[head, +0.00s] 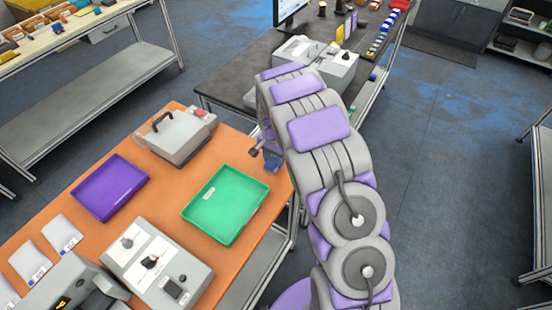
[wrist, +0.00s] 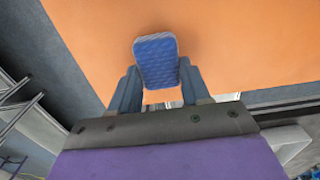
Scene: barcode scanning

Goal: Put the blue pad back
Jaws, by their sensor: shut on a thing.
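The blue pad (wrist: 156,60) is between the two fingers of my gripper (wrist: 156,88) in the wrist view. The gripper is shut on it, with a finger on each side of its lower part. The pad stands out beyond the fingertips, over the orange table top (wrist: 95,25). I cannot tell if the pad touches the table. In the head view, a bit of blue at my gripper (head: 271,161) shows beside the table's right edge, right of the green tray; my arm hides much there.
The green tray (head: 226,204) and purple tray (head: 110,188) look empty. A grey device with a handle (head: 176,135) stands behind them. A switch box (head: 157,264) and white cards (head: 63,233) are in front. A dark table (head: 235,75) stands behind.

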